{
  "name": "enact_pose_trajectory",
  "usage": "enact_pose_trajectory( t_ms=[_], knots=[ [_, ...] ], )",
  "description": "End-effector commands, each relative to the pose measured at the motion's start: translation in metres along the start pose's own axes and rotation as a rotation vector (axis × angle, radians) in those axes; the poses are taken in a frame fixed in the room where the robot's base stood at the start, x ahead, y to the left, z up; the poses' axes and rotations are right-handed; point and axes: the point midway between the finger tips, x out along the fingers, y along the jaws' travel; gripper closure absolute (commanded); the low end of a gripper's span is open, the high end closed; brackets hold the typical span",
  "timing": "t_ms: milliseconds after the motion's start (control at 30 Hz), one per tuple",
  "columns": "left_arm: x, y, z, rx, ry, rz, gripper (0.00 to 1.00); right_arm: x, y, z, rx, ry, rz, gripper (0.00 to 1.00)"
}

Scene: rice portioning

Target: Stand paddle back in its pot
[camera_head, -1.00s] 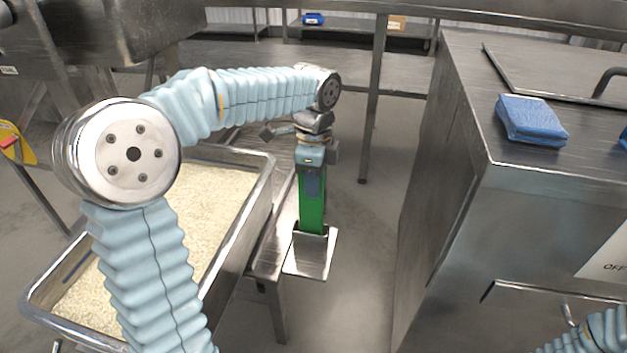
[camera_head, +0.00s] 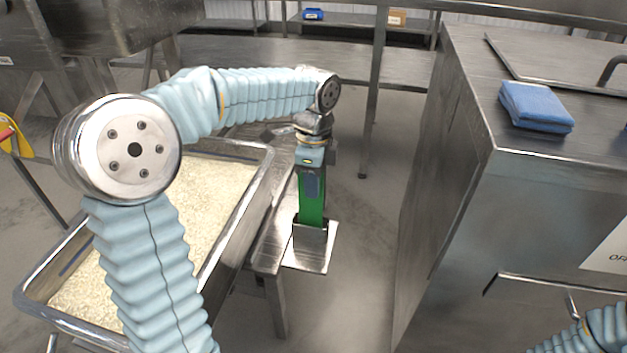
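The green paddle (camera_head: 311,210) hangs nearly upright below my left gripper (camera_head: 313,186). Its lower end goes out of sight at the rim of the small steel pot (camera_head: 310,240). The pot is fixed to a flat plate at the end of the steel stand beside the rice pan. My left gripper points down, with a dark finger against the upper part of the paddle, and appears shut on it; the far finger is hidden. My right gripper is not in view; only part of my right arm shows at the lower right.
A deep steel pan of rice (camera_head: 262,185) stands left of the pot, partly behind my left arm. A steel cabinet (camera_head: 450,215) with a folded blue cloth (camera_head: 536,106) on top stands at the right. Open floor lies between the pot and the cabinet.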

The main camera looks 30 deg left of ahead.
Motion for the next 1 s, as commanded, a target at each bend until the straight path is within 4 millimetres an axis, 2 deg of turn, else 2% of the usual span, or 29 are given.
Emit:
enact_pose_trajectory(
  t_ms=[33,133,500,667,800,1000],
  knots=[
    [0.000,0.000,0.000,0.000,0.000,0.000,0.69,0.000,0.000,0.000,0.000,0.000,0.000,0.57],
    [0.000,0.000,0.000,0.000,0.000,0.000,0.54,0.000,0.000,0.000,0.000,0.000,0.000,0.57],
    [0.000,0.000,0.000,0.000,0.000,0.000,0.53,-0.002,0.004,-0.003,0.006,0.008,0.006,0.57],
    [-0.030,-0.001,0.000,0.000,0.002,-0.003,0.53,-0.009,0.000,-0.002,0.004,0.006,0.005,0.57],
    [-0.067,-0.001,-0.001,0.001,0.002,-0.004,0.53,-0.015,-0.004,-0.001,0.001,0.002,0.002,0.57],
    [-0.112,-0.001,0.000,0.000,0.002,-0.003,0.53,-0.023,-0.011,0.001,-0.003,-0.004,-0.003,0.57]
  ],
)
